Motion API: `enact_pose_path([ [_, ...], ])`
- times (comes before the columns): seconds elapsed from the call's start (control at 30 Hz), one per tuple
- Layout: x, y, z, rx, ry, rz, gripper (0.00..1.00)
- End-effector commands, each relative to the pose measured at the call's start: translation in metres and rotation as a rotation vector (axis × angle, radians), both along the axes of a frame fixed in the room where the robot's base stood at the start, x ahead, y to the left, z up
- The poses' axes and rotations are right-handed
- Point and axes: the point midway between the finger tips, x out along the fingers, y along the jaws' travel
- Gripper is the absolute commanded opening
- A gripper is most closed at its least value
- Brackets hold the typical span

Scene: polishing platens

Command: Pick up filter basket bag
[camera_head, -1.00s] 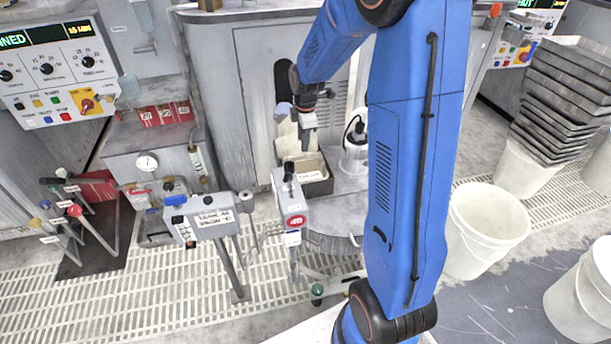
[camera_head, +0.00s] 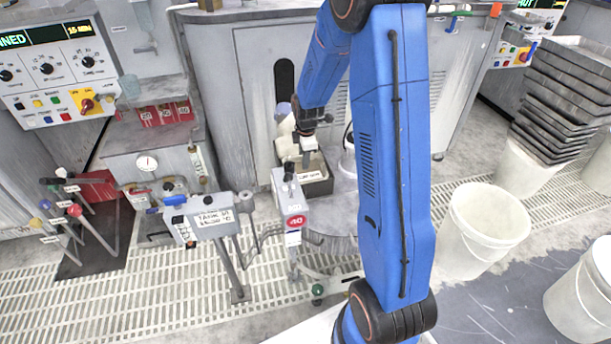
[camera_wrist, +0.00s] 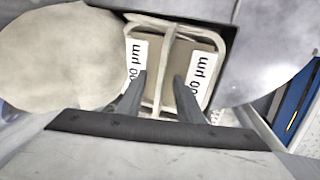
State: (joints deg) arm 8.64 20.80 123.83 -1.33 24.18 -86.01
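The filter basket bag (camera_wrist: 153,64) shows in the wrist view as a brownish, square shape with a pale rim. A pale strap crosses its middle, and white labels ending in "00 µm" lie on both sides. In the head view a labelled, dark-sided box-like container (camera_head: 319,188) stands at this spot; the bag's own outline is hard to make out there. My gripper (camera_wrist: 161,78) is open, one finger on each side of the strap, above the bag. In the head view my gripper (camera_head: 305,160) points down over the container. Whether the fingers touch the bag is unclear.
A pale rounded object (camera_wrist: 60,60) is close on the left in the wrist view. A grey post-mounted box marked 40 (camera_head: 290,205) stands just in front of the container. White buckets (camera_head: 487,235) and stacked trays (camera_head: 560,95) stand to the right.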

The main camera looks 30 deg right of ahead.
Motion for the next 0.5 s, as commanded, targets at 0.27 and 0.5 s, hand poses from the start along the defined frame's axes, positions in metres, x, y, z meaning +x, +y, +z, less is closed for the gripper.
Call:
enact_pose_path([
  [0.27, 0.0003, -0.0001, -0.0005, 0.000, -0.001, 0.000, 0.17],
  [0.5, 0.0004, -0.0001, -0.0004, 0.000, -0.001, 0.000, 0.00],
])
